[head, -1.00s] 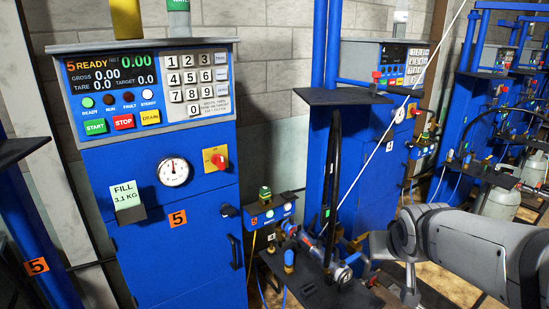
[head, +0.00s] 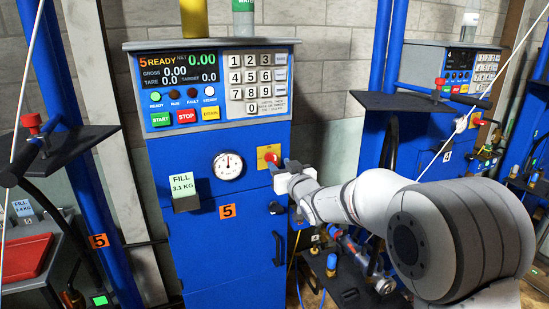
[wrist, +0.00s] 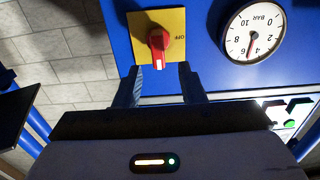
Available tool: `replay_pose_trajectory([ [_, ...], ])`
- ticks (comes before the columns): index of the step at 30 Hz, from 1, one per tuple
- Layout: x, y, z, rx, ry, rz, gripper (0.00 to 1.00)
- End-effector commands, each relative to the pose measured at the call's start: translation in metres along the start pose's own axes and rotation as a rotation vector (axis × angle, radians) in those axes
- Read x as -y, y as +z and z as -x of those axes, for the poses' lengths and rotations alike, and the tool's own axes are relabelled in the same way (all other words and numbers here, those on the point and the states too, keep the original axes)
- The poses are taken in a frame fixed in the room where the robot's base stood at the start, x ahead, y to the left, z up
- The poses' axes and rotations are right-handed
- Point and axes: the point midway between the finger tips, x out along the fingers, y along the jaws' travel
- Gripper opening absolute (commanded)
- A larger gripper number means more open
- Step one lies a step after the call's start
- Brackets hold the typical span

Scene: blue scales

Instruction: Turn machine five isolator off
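The machine five isolator is a red rotary knob (wrist: 158,48) on a yellow plate (wrist: 172,20) on the blue cabinet front. In the wrist view its handle runs up and down the picture, and the word OFF is on the plate to its right. In the head view the yellow plate (head: 264,153) is beside the gauge, with the knob partly hidden by my gripper (head: 284,174). In the wrist view my gripper (wrist: 160,70) is open. Its dark fingertips lie either side of the knob's lower end, with gaps visible; I cannot tell whether they touch it.
The pressure gauge (wrist: 253,31) is close to the right finger in the wrist view. The fill label holder (head: 184,202) sticks out at the cabinet's left. The keypad and display panel (head: 212,86) overhang above. A valve assembly (head: 352,252) stands low on the right.

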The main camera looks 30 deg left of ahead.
Motion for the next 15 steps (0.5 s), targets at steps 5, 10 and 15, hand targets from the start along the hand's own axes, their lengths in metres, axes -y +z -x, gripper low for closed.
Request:
replay_pose_trajectory([
  [5, 0.000, -0.002, -0.029, 0.002, 0.000, 0.000, 0.36],
  [10, 0.000, -0.001, -0.049, 0.002, 0.001, 0.000, 0.36],
  [15, 0.000, 0.000, -0.058, 0.002, 0.001, -0.001, 0.36],
])
